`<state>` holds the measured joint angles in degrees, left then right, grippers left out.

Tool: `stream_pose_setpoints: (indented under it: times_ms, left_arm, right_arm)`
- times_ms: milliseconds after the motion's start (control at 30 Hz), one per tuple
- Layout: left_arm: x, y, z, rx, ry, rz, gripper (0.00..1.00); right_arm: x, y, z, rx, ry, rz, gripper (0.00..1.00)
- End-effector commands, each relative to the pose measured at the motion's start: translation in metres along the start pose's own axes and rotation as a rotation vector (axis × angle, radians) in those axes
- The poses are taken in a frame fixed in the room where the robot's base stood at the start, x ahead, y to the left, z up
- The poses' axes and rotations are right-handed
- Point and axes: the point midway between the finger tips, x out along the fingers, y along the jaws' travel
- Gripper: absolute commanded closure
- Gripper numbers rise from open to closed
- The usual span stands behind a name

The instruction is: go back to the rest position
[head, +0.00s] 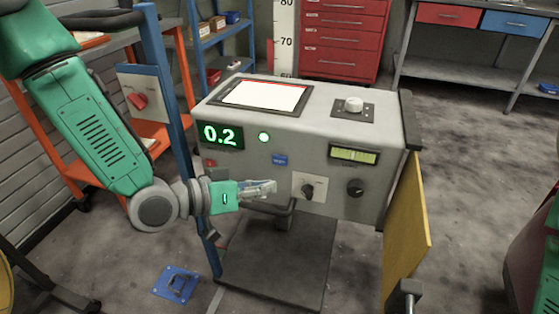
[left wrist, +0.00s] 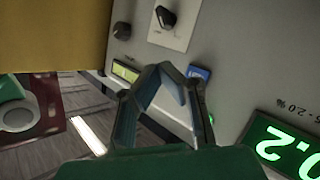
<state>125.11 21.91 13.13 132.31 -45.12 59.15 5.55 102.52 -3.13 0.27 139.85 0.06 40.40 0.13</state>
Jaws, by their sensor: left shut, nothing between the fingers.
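My left gripper (head: 268,187) is shut and empty. It hovers in front of the control box's front face, left of the black selector knob on its pale plate (head: 309,188). In the left wrist view, my left gripper's fingers (left wrist: 168,70) meet at their tips before the grey panel. The control box (head: 235,165) carries a green display reading 0.2 (head: 220,135), a lit green lamp (head: 264,137), a blue button (head: 280,160) and a black round knob (head: 355,188). My right gripper is not in view.
A yellow panel (head: 408,235) stands at the box's right side. A blue post (head: 165,90) and an orange cart (head: 170,133) stand close to my left arm. A blue floor plate (head: 176,283) lies lower left. Open floor (head: 465,150) extends to the right.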

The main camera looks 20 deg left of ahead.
Motion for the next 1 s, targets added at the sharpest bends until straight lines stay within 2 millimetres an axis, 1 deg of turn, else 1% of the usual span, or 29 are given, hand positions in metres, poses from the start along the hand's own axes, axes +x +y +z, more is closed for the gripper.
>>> stream_pose_setpoints:
  times_ms: [533,567,633,667,767,800,867,900,967,1000]
  left_arm:
    - [0.000,0.000,0.000,-0.001,-0.001,-0.001,1.00]
    - [0.000,0.000,0.002,-0.002,-0.006,-0.004,1.00]
    - [-0.002,-0.002,0.011,-0.013,-0.042,-0.027,1.00]
    - [-0.004,-0.004,0.019,-0.022,-0.070,-0.045,1.00]
    - [-0.021,-0.013,0.062,-0.066,-0.221,-0.148,1.00]
    - [-0.033,-0.017,0.084,-0.087,-0.301,-0.204,1.00]
    - [-0.057,-0.021,0.118,-0.116,-0.429,-0.294,1.00]
    - [-0.076,-0.024,0.140,-0.132,-0.513,-0.354,1.00]
    - [-0.107,-0.026,0.168,-0.153,-0.631,-0.441,1.00]
    - [-0.127,-0.026,0.183,-0.164,-0.702,-0.494,1.00]
  right_arm:
    - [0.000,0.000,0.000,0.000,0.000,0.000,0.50]
    - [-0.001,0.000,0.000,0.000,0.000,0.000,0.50]
    - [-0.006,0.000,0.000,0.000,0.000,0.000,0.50]
    - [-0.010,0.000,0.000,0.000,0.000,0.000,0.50]
    - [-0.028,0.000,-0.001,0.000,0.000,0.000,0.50]
    - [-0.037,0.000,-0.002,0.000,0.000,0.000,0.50]
    - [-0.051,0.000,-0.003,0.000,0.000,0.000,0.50]
    - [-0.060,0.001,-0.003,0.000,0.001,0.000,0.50]
    - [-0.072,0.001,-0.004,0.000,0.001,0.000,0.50]
    - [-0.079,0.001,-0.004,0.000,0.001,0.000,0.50]
